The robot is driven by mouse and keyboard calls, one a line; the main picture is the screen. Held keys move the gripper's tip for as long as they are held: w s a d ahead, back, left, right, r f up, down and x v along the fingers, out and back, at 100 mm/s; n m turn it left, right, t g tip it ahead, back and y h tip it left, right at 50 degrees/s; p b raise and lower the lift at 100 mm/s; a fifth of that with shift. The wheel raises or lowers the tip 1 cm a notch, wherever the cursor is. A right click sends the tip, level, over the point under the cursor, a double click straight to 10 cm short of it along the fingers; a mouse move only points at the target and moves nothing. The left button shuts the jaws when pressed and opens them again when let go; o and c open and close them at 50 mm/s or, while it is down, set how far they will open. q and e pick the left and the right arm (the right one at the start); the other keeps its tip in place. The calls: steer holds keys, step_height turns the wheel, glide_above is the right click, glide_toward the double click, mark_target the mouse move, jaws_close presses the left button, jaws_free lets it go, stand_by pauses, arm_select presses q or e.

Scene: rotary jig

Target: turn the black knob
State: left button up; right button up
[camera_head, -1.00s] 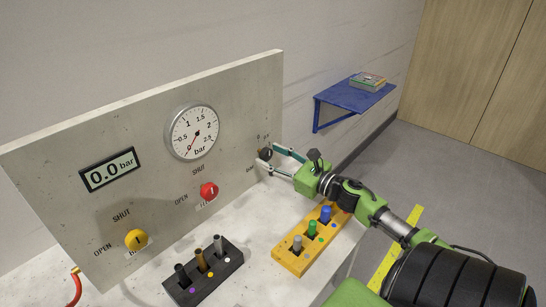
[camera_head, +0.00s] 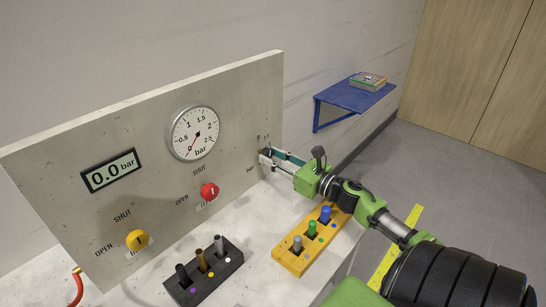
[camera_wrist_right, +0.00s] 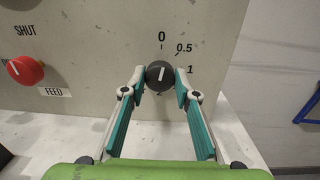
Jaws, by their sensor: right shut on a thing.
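The black knob (camera_wrist_right: 160,76) is on the grey panel, under a printed scale with 0, 0.5 and 1. Its white pointer line stands nearly upright, near the 0. My right gripper (camera_wrist_right: 160,82) has a finger on each side of the knob and is shut on it. In the head view my right gripper (camera_head: 266,158) reaches the panel's right part from the right, and its fingers hide most of the knob. The dial gauge (camera_head: 193,133) has its red needle at the low end, and the display (camera_head: 111,170) reads 0.0 bar. My left gripper is not in view.
A red knob (camera_head: 209,191) and a yellow knob (camera_head: 137,240) are on the panel. A black block (camera_head: 231,268) and a yellow block (camera_head: 291,264) with pegs stand on the table before it. A blue shelf (camera_head: 345,97) is on the wall behind.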

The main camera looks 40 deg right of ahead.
steer(key=m+p, duration=0.2)
steer(key=m, duration=0.4)
steer(key=shift+m, duration=0.3)
steer(key=m+p, duration=0.2)
steer(key=m, duration=0.3)
steer(key=shift+d+m, duration=0.1)
steer(key=shift+m, duration=0.2)
steer(key=m+p, duration=0.1)
steer(key=m, duration=0.2)
steer(key=m+h+p, duration=0.1)
steer(key=m+p, duration=0.1)
steer(key=m, duration=0.1)
steer(key=shift+m+t, duration=0.3)
steer(key=m+p, duration=0.2)
steer(key=m, duration=0.2)
steer(key=shift+f+m+p, duration=0.15)
steer(key=shift+m+p, duration=0.25)
steer(key=shift+m, duration=0.8)
steer(key=o, duration=1.1)
